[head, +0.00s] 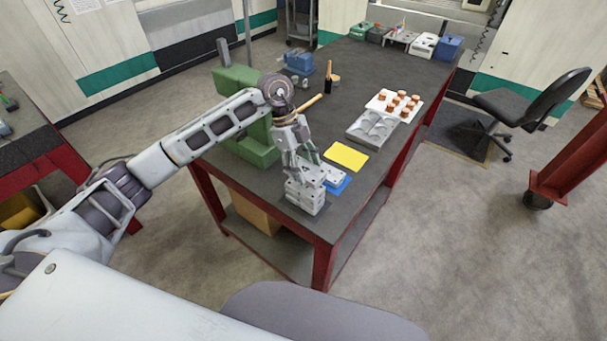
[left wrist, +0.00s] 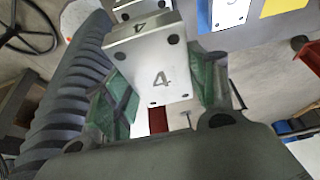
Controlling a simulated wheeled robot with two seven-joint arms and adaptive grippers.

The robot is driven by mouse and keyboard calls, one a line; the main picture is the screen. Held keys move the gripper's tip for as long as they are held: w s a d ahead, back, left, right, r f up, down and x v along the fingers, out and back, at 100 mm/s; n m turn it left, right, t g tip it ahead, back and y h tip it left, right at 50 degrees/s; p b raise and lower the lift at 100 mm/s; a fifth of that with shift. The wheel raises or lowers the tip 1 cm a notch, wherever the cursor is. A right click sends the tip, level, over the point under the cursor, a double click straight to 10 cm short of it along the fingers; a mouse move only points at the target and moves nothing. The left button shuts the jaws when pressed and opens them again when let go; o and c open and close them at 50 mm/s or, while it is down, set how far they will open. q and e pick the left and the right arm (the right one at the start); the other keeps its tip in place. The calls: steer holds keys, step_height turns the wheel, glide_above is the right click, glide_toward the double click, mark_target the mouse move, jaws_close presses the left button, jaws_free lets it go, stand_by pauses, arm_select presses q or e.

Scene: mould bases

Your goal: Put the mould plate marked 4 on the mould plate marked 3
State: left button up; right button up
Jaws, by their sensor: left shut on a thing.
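My left gripper (head: 308,160) is shut on the mould plate marked 4 (left wrist: 160,80), a pale metal block with dark corner holes, gripped between green finger pads. In the head view the gripper is directly over a stack of pale plates (head: 306,197) near the table's front corner. I cannot tell whether the held plate touches the stack. Part of another pale plate (left wrist: 128,10) shows behind the held one in the left wrist view. No 3 is readable, so I cannot tell which plate is marked 3. My right gripper is not in view.
Another pale plate (head: 333,174) lies on a blue mat (head: 340,186) beside the stack. A yellow mat (head: 346,156), a grey tray (head: 371,127) and a white tray with copper pieces (head: 386,106) lie farther back. A green frame (head: 252,149) stands left of the gripper.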

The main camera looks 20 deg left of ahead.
arm_select(q)
steer(key=shift+f+p, duration=0.3)
steer(key=shift+f, duration=1.5)
steer(key=shift+f, duration=0.15)
steer(key=o, duration=1.4)
steer(key=shift+b+v, duration=0.8)
steer(key=shift+v, duration=5.3)
